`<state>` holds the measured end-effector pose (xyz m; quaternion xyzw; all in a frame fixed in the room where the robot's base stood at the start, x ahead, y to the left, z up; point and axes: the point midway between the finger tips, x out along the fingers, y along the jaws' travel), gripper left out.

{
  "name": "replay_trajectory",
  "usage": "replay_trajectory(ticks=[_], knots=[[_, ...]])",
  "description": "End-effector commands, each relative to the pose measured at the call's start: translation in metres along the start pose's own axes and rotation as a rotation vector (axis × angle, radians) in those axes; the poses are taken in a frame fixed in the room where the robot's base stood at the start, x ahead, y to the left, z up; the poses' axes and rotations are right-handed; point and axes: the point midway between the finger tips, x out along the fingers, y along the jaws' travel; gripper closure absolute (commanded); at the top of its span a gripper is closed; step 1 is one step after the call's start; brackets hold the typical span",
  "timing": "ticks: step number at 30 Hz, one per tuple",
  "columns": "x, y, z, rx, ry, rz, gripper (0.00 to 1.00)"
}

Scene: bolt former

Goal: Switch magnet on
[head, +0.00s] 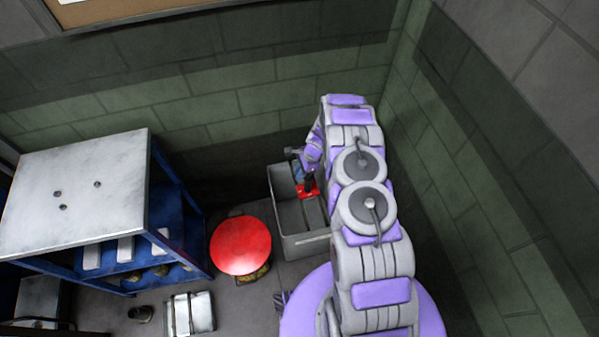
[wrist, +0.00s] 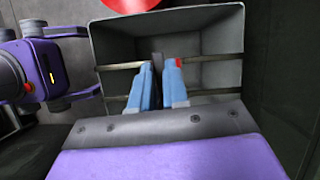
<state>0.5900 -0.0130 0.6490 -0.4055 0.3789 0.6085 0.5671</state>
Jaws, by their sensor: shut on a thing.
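The magnet (head: 307,190) appears to be the small red piece with a dark upright handle at the grey bin. My gripper (head: 300,172) reaches down to it at the bin, partly hidden by my arm. In the wrist view, the blue fingers of my gripper (wrist: 160,75) are close together, with a dark part, apparently the magnet's handle (wrist: 157,64), between them. A bit of red (wrist: 179,62) shows beside the right finger. The switch and its position cannot be made out.
The grey bin (head: 306,246) stands on the floor by the wall, with bars across it (wrist: 215,57). A red round stool (head: 241,246) is left of it. A metal-topped table (head: 85,190) with blue shelves stands farther left. A small tray (head: 202,311) lies on the floor.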

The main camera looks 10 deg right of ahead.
Motion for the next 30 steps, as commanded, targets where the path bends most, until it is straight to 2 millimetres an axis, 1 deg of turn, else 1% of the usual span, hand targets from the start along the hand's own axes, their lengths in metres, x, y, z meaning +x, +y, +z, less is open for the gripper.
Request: replay_trajectory(ticks=[5,11,21,30], knots=[[-0.001,0.002,0.000,-0.053,0.000,0.022,1.00],[-0.003,0.005,-0.001,-0.177,0.004,0.069,1.00],[-0.003,0.018,-0.004,-0.469,0.001,0.195,1.00],[-0.006,0.025,-0.010,-0.733,0.002,0.302,1.00]])
